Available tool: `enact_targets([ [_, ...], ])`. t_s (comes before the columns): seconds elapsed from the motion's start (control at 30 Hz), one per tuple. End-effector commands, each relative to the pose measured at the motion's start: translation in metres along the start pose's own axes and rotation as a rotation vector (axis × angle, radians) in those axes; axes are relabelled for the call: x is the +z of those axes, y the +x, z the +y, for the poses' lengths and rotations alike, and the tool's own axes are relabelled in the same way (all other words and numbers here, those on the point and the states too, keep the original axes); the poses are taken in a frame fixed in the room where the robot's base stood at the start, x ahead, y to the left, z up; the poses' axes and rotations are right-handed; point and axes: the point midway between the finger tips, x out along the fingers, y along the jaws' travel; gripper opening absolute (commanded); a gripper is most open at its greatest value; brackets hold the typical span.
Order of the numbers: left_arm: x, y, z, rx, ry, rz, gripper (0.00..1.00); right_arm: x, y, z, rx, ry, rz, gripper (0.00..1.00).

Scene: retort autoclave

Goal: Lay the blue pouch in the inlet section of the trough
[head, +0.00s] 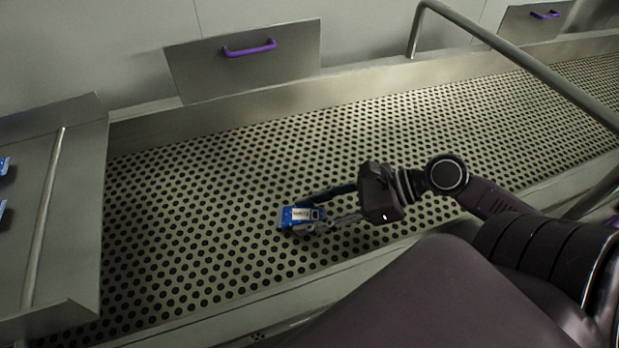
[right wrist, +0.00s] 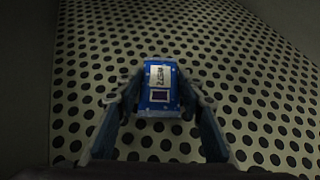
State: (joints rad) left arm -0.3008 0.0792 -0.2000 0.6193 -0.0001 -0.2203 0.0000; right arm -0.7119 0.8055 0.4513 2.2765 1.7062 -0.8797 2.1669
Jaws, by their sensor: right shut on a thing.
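The blue pouch (head: 300,215) has a white label with dark print and a dark square. My right gripper (head: 322,209) is shut on it, with one finger on each side. The right wrist view shows the pouch (right wrist: 158,88) between the two fingertips (right wrist: 158,100), over the perforated floor. The trough (head: 200,190) is a long metal channel with a floor full of round holes. The pouch is over the near half of its left part. I cannot tell whether the pouch touches the floor. My left gripper is not in view.
A metal tray (head: 85,150) with a rail stands at the left end, with parts of blue pouches (head: 3,190) at the picture's edge. A metal handrail (head: 510,50) crosses the trough at the right. A panel with a purple handle (head: 249,48) is behind. The trough floor around the pouch is clear.

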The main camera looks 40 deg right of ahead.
Motion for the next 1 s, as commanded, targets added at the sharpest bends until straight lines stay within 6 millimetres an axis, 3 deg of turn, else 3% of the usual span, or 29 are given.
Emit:
enact_targets([
  [0.07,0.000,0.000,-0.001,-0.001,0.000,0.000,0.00,-0.001,0.001,0.000,0.000,0.000,0.000,0.11],
  [0.1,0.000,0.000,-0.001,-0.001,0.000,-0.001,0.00,-0.002,0.001,0.000,0.000,0.000,0.000,0.36],
  [0.27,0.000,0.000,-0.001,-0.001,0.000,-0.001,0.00,-0.001,0.001,0.000,0.000,0.000,0.000,0.53],
  [0.73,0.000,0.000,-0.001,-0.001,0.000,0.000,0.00,0.001,-0.001,0.000,0.000,0.000,0.000,0.53],
  [1.0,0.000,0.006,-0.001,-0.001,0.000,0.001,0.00,-0.002,-0.026,0.000,-0.001,0.002,0.002,0.53],
])
